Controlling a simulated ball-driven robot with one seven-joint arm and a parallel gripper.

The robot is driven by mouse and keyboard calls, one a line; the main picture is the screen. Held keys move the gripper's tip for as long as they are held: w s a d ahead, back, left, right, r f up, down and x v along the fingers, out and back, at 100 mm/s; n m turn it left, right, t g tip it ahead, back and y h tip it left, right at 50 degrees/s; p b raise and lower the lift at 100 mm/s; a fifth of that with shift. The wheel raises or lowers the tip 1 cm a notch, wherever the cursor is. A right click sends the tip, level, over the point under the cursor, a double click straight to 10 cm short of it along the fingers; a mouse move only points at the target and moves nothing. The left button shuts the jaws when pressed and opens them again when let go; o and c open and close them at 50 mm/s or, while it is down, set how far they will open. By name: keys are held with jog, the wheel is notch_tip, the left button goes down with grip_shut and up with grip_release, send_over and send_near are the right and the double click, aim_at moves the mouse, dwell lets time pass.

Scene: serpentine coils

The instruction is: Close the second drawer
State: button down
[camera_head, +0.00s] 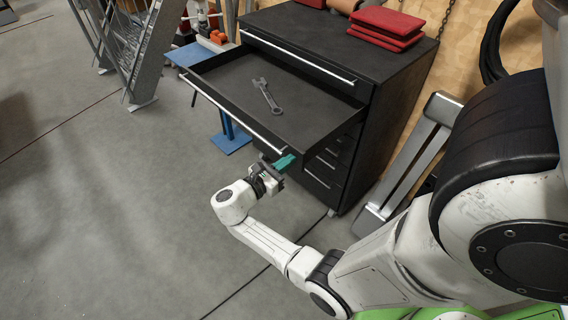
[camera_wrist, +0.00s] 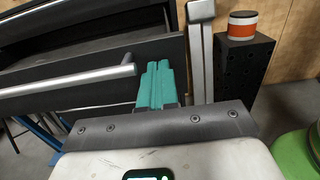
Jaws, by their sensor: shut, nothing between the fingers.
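The black tool cabinet (camera_head: 400,97) stands at the upper middle of the head view. Its second drawer (camera_head: 215,84) is pulled far out, with a long silver handle bar along its front edge. A wrench (camera_head: 266,95) lies inside it. My gripper (camera_head: 287,160), with teal fingers, is near the right end of the drawer front, a little below it in the head view. In the wrist view the teal fingers (camera_wrist: 157,84) are together in front of the dark drawer front (camera_wrist: 45,100), right of the handle end (camera_wrist: 125,70). I cannot tell whether they touch it.
Red folded cloths (camera_head: 385,26) lie on the cabinet top. A blue stand (camera_head: 231,138) is left of the cabinet. A grey metal frame (camera_head: 410,160) leans at the wall to the right. The floor (camera_head: 100,200) at left is clear.

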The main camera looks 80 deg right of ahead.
jog(key=shift+d, duration=0.1)
jog(key=b, duration=0.9)
send_near(327, 132)
jog(key=r+x, duration=0.1)
jog(key=x, duration=0.5)
jog(key=s+a+r+x, duration=0.1)
jog(key=x, duration=0.6)
jog(key=s+r+x, duration=0.1)
jog(key=x, duration=0.6)
jog(key=shift+s+r, duration=0.2)
jog(key=shift+r, duration=0.05)
jog(key=shift+s+d, duration=0.1)
jog(key=shift+d, duration=0.05)
jog(key=shift+r, duration=0.15)
jog(key=shift+d, duration=0.1)
jog(key=shift+r, duration=0.1)
jog(key=shift+a, duration=0.3)
jog(key=p+v, duration=0.1)
jog(key=v, duration=1.2)
jog(key=shift+w+a+f, duration=0.2)
jog(key=shift+w+a, duration=0.05)
jog(key=shift+w, duration=0.15)
